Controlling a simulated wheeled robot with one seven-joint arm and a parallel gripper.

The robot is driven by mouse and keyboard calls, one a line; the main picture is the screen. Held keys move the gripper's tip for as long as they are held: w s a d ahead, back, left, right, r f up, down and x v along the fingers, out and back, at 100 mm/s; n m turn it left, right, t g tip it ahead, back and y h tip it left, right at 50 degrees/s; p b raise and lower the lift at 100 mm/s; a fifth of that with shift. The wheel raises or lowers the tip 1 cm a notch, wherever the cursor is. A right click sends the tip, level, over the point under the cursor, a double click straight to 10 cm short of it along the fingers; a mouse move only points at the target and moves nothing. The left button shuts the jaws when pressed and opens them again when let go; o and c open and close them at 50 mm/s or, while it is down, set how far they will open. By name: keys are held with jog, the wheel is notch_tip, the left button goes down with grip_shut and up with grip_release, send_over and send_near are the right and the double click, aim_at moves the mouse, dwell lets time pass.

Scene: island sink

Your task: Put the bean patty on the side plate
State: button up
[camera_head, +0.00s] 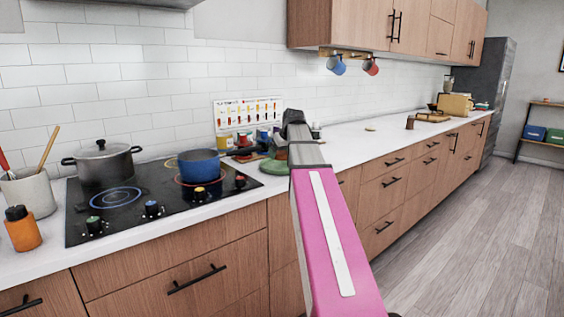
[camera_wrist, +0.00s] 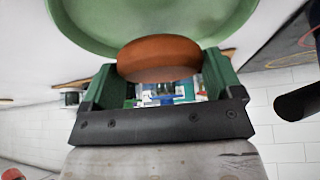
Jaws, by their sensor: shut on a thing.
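The bean patty is a brown, round disc (camera_wrist: 158,52) in the wrist view. My gripper (camera_wrist: 160,68) is shut on it, with a green finger at each side. A green plate (camera_wrist: 155,14), which looks like the side plate, fills the top of the wrist view behind the patty. Whether the patty touches the plate I cannot tell. In the head view the green plate (camera_head: 275,167) lies on the counter right of the stove, partly hidden by my arm. The gripper and patty are hard to make out there.
A blue saucepan (camera_head: 199,164) stands on the black stove (camera_head: 135,200), its handle reaching toward the plate. A grey lidded pot (camera_head: 104,165) stands behind left. Cups and jars (camera_head: 262,136) crowd the wall behind the plate. The counter to the right (camera_head: 365,140) is mostly clear.

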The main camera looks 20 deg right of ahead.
jog(key=shift+f, duration=1.8)
jog(key=shift+f, duration=0.1)
jog(key=o, duration=0.8)
jog(key=shift+c, duration=0.2)
jog(key=v, duration=1.2)
